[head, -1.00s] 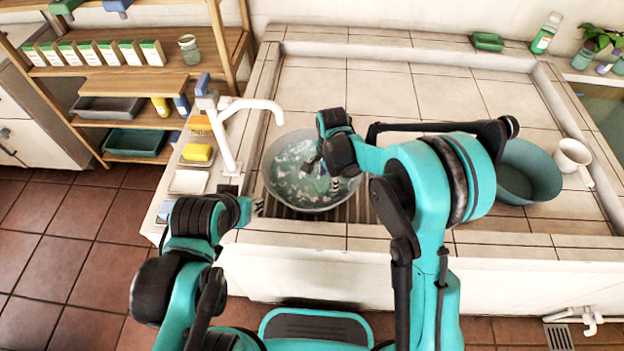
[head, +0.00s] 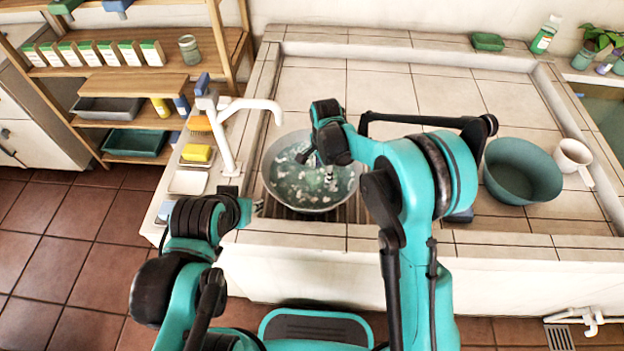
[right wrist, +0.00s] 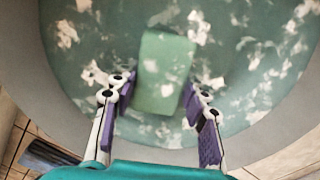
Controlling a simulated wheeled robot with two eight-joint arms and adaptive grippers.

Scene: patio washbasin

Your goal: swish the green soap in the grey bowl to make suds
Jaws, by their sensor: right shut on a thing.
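The grey bowl (head: 318,207) stands in the basin near the tap. It holds cloudy green water with white patches of suds (head: 325,180) across its surface. My right gripper (head: 304,157) reaches into the bowl's left part, below the rim. In the right wrist view the green soap (right wrist: 165,68), a pale green block, sits between the purple pads of my right gripper (right wrist: 160,88), which is shut on it in the water. In the head view the soap is hard to make out. My left gripper (head: 248,210) is by the basin's front left corner, away from the bowl; its jaws are unclear.
A white tap (head: 235,130) rises just left of the bowl. A yellow sponge (head: 197,153) and a white dish (head: 188,182) lie on the left ledge. The tiles behind are clear.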

